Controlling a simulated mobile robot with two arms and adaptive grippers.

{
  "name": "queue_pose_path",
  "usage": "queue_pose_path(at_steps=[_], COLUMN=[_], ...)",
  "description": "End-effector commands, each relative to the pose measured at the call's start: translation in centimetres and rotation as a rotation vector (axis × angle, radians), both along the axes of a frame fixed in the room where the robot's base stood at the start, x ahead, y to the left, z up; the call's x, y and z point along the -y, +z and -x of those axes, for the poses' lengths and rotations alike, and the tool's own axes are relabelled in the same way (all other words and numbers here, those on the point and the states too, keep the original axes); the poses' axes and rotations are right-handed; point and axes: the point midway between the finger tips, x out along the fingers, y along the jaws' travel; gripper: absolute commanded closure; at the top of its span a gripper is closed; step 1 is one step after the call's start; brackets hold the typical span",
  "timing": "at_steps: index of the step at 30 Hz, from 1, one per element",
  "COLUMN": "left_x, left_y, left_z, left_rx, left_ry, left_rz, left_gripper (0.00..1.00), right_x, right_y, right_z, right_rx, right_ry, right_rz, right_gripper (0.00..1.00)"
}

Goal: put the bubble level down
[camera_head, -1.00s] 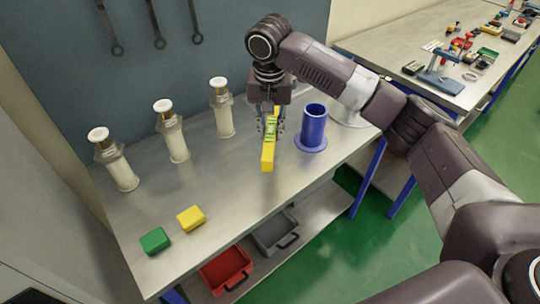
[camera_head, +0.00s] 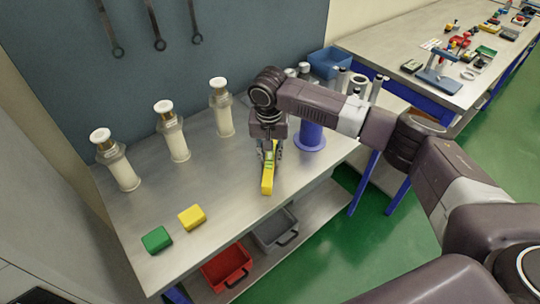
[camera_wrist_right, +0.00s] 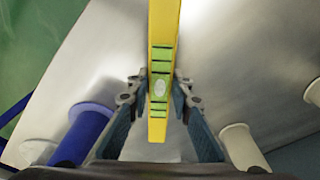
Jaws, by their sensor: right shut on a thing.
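The bubble level (camera_head: 267,181) is a yellow bar with a green-marked vial. My right gripper (camera_head: 271,156) is shut on it, with a finger on each side of the bar. In the right wrist view the level (camera_wrist_right: 161,50) runs lengthwise between the two fingers (camera_wrist_right: 159,98). It is close over the steel workbench (camera_head: 225,205), near the front edge; I cannot tell whether it touches the top. My left gripper is out of view.
A blue flanged cylinder (camera_head: 309,133) stands right of my right gripper, partly hidden by my arm. Several white-capped cylinders (camera_head: 172,136) stand along the back. Yellow (camera_head: 192,217) and green (camera_head: 157,240) blocks lie at front left. Bench top between is clear.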

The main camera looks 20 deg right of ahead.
Motion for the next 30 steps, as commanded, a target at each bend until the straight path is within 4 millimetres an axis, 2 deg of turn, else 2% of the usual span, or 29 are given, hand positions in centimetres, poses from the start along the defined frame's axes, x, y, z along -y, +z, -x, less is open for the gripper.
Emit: queue_pose_path(at_steps=[2, 3, 7, 16, 19, 23, 30], left_x=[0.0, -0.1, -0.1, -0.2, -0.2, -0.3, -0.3], left_y=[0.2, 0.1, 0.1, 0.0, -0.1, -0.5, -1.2], left_z=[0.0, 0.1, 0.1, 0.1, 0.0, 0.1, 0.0], left_rx=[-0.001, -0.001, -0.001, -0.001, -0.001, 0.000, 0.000], left_ry=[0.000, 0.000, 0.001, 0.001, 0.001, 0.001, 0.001], left_rz=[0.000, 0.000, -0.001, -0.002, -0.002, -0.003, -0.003], left_gripper=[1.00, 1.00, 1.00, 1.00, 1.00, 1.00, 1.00], right_x=[0.0, 0.0, 0.0, 0.0, -0.1, -0.2, -0.5], right_y=[-0.2, -0.2, -0.2, -0.1, 0.7, 2.8, 8.0], right_z=[0.0, 0.0, 0.0, 0.0, 0.0, 0.2, 0.7], right_rx=[-0.001, -0.001, 0.000, 0.001, 0.003, 0.004, 0.004], right_ry=[0.000, 0.000, 0.000, 0.000, 0.000, 0.001, 0.000], right_rz=[0.000, 0.000, 0.000, 0.000, -0.001, -0.001, -0.002], right_gripper=[1.00, 0.77, 0.63, 0.63, 0.63, 0.63, 0.63])
